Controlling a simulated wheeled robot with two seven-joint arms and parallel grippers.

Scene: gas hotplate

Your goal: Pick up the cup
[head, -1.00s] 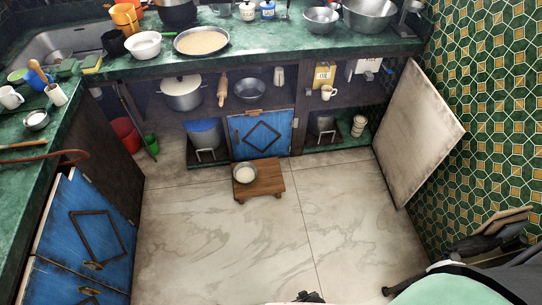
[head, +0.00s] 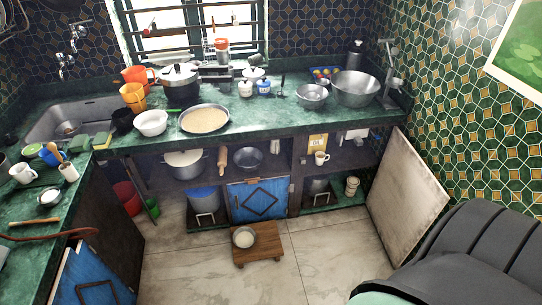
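Several cups are in view, and I cannot tell which one is meant. A white mug (head: 321,158) stands upright on the shelf under the back counter, in front of a yellow box. Another white mug (head: 22,173) stands on the left counter. An orange cup (head: 133,97) stands on the back counter near the sink. None of them is held. Neither gripper shows in the head view. A dark grey arm part of mine fills the lower right corner.
The green back counter (head: 272,117) holds a wide pan (head: 205,119), a white bowl (head: 151,123) and steel bowls. A low wooden stool (head: 258,242) with a bowl stands on the floor. A board (head: 408,190) leans at the right.

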